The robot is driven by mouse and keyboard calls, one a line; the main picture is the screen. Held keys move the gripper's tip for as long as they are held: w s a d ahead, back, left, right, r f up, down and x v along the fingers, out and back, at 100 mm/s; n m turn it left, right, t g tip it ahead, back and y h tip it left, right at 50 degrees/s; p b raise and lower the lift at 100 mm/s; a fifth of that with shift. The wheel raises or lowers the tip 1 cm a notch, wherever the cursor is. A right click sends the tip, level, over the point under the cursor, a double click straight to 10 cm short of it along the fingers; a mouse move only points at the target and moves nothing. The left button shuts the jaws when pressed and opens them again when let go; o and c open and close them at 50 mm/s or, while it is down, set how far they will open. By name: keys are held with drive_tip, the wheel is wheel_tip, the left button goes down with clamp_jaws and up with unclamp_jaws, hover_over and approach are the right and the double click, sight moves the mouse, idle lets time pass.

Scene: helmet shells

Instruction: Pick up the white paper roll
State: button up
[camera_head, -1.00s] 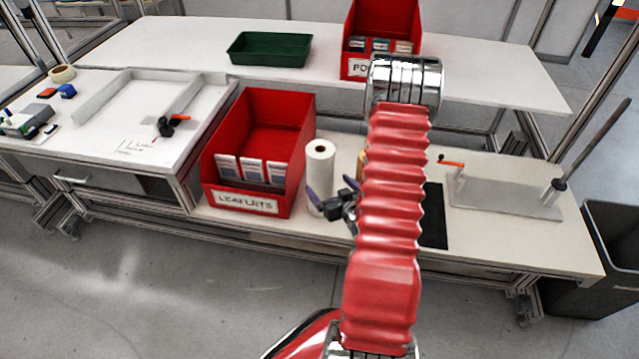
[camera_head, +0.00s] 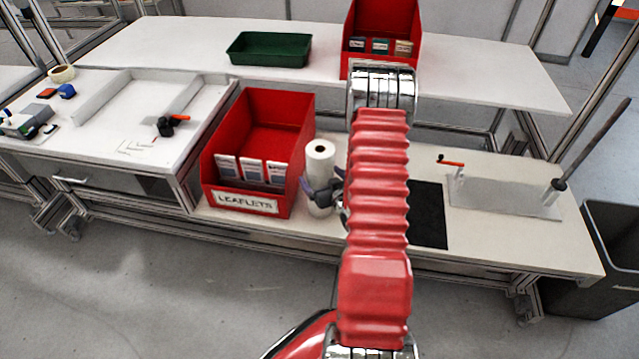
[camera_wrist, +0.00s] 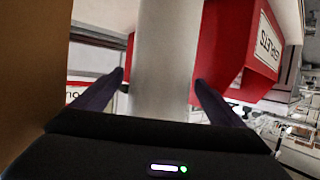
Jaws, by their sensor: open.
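The white paper roll (camera_head: 320,163) stands upright on the lower bench, just right of the red leaflets bin. My gripper (camera_head: 322,192) is at the roll's lower half, with its fingers open on either side of it. In the wrist view the roll (camera_wrist: 165,60) fills the middle of the picture between the two dark fingertips of my gripper (camera_wrist: 158,82). A small gap shows at the right finger; whether the left finger touches the roll cannot be told. My red arm hides the bench to the right of the roll.
The red leaflets bin (camera_head: 212,165) stands close on the roll's left; it also shows in the wrist view (camera_wrist: 225,50). A brown surface (camera_wrist: 30,60) fills the wrist view's left edge. A black mat (camera_head: 428,215) lies to the right. A green tray (camera_head: 270,49) sits on the raised shelf.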

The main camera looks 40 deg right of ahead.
drive_tip(key=shift+w+d+f, duration=0.2)
drive_tip(key=shift+w+f, duration=0.05)
drive_tip(key=shift+w, duration=0.25)
drive_tip(key=c, duration=1.8)
drive_tip(key=shift+r, duration=0.15)
drive_tip(key=shift+c, duration=0.8)
drive_tip(key=shift+r, duration=0.1)
wheel_tip(320, 180, up, 10)
